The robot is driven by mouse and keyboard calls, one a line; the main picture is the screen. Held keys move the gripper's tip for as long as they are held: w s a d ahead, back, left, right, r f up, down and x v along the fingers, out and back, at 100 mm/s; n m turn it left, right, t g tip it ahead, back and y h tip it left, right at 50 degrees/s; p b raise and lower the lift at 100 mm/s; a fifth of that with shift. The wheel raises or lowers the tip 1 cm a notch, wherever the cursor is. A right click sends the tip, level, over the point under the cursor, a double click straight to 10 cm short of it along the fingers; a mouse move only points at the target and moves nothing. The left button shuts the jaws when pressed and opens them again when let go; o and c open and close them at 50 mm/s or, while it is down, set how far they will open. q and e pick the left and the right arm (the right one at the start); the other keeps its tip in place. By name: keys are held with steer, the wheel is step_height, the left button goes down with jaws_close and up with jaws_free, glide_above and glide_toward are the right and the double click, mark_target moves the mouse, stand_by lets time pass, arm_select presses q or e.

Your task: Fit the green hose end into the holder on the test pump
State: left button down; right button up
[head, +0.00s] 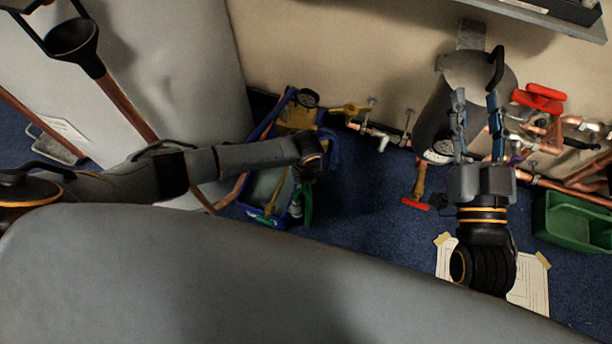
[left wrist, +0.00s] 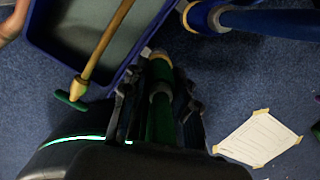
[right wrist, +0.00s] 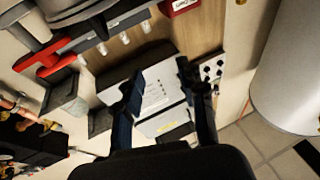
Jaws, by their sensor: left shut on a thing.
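The test pump (head: 251,210) is a blue open trough with a gauge (head: 308,97) and brass parts. In the left wrist view its blue wall (left wrist: 118,75) and a brass rod (left wrist: 105,45) with a green crossbar lie at upper left. My left gripper (head: 309,172) is over the pump's right side, mostly hidden by its own wrist in the head view. In the left wrist view the gripper (left wrist: 160,92) is shut on the green hose end (left wrist: 162,115), which has a metal collar. I cannot make out the holder. My right gripper (head: 475,97) is open and empty.
A blue tube with a brass ring (left wrist: 203,17) lies close right of the trough. Copper pipes and red handles (head: 540,98) line the wall at right. A green bin (head: 572,222) and taped paper (head: 528,283) are on the floor.

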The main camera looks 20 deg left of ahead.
arm_select(q)
steer(key=shift+f, duration=0.15)
arm_select(e)
steer(key=shift+s+a+r+t, duration=0.1)
steer(key=shift+r+t, duration=0.2)
steer(key=shift+r, duration=0.35)
arm_select(q)
steer(key=shift+f+b, duration=0.4)
steer(key=shift+f, duration=0.1)
arm_select(e)
steer(key=shift+s+r+t+y, duration=0.2)
steer(key=shift+s+r+t, duration=0.15)
steer(key=shift+r, duration=0.2)
steer(key=shift+s+r+t+y, duration=0.2)
steer(key=shift+r+t, duration=0.15)
steer(key=shift+r, duration=0.15)
arm_select(q)
steer(key=c, duration=1)
jaws_free()
steer(key=shift+o, duration=0.2)
steer(key=r, duration=0.4)
steer(key=s+r, duration=0.1)
steer(key=r, duration=0.7)
steer(key=shift+s+d, duration=0.2)
steer(key=shift+d, duration=0.05)
steer(key=shift+d, duration=0.1)
